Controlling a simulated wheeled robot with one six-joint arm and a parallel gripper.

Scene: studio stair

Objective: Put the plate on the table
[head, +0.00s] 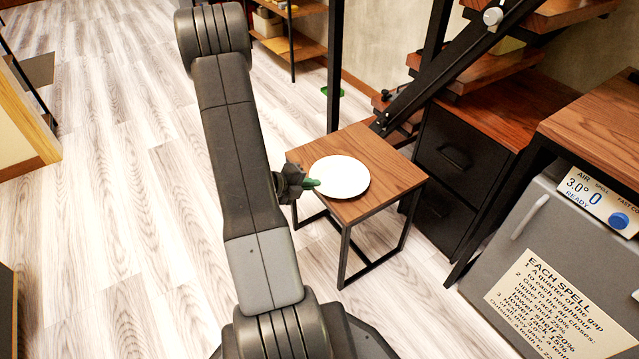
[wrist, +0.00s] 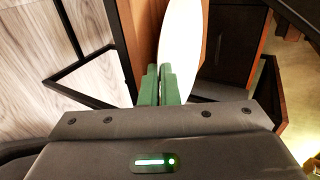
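The white round plate (head: 345,178) lies flat over the top of the small square wooden table (head: 396,172). The plate also shows in the wrist view (wrist: 182,45), seen at a steep slant beyond the fingers. My gripper (head: 313,184) reaches the plate's left edge with its green fingertips. In the wrist view the fingers (wrist: 160,85) are close together on the plate's rim. I cannot tell whether the plate touches the tabletop or is held just above it.
A dark drawer cabinet (head: 455,160) under the stair stands right of the table. A grey fridge-like unit (head: 555,250) with a text sign is at the right front. A shelf (head: 292,45) stands behind. The pale wood floor (head: 120,200) at left is clear.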

